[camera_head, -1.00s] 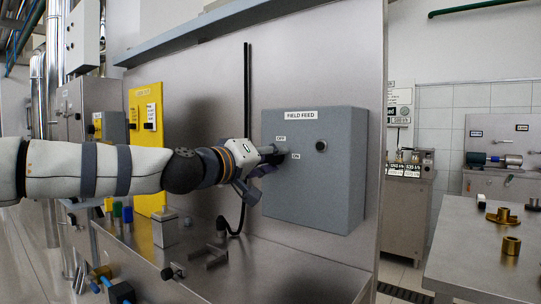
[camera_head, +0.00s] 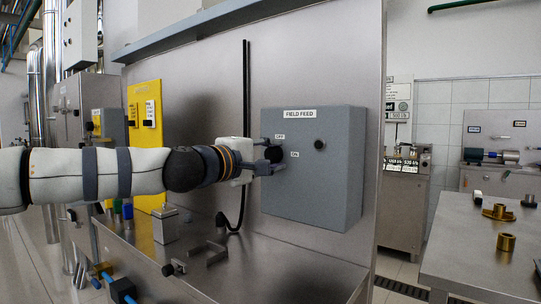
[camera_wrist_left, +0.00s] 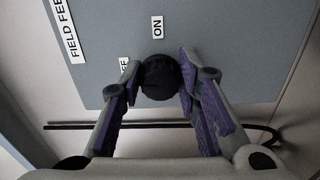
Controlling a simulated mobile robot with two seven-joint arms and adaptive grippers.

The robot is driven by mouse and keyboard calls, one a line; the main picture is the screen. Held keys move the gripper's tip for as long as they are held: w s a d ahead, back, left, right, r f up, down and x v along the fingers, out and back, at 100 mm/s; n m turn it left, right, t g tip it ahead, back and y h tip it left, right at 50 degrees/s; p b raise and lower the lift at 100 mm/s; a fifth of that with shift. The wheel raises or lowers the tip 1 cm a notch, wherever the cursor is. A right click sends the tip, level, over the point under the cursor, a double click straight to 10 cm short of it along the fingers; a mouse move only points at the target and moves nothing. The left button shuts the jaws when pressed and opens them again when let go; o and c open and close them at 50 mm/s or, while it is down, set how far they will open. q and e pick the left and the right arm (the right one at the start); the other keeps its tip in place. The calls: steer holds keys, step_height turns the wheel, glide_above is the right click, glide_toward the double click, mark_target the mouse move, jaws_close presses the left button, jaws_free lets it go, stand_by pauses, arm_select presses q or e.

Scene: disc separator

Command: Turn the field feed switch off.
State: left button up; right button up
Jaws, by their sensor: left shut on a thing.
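The grey field feed box (camera_head: 335,190) is mounted on the metal panel, with a FIELD FEED label (camera_head: 300,114) at its top. An OFF label (camera_head: 280,137) sits above the switch and an ON label (camera_head: 295,154) to its right. The switch is a round black knob (camera_wrist_left: 160,78). My left gripper (camera_head: 272,154) is shut on this knob, with one finger on either side of it. In the wrist view, the left finger partly covers the OFF label (camera_wrist_left: 124,65); the ON label (camera_wrist_left: 158,27) is clear. The knob's pointing direction cannot be told. My right gripper is not in view.
A second small black knob (camera_head: 319,145) is on the box, right of the labels. A black cable (camera_head: 246,100) runs down the panel behind my gripper. A yellow panel (camera_head: 147,117) stands left. A metal table (camera_head: 480,260) with brass parts is at the right.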

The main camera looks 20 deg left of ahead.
arm_select(q)
steer(key=shift+n, duration=0.4)
steer(key=o, duration=1.2)
steer(key=shift+c, duration=0.2)
steer(key=v, duration=1.2)
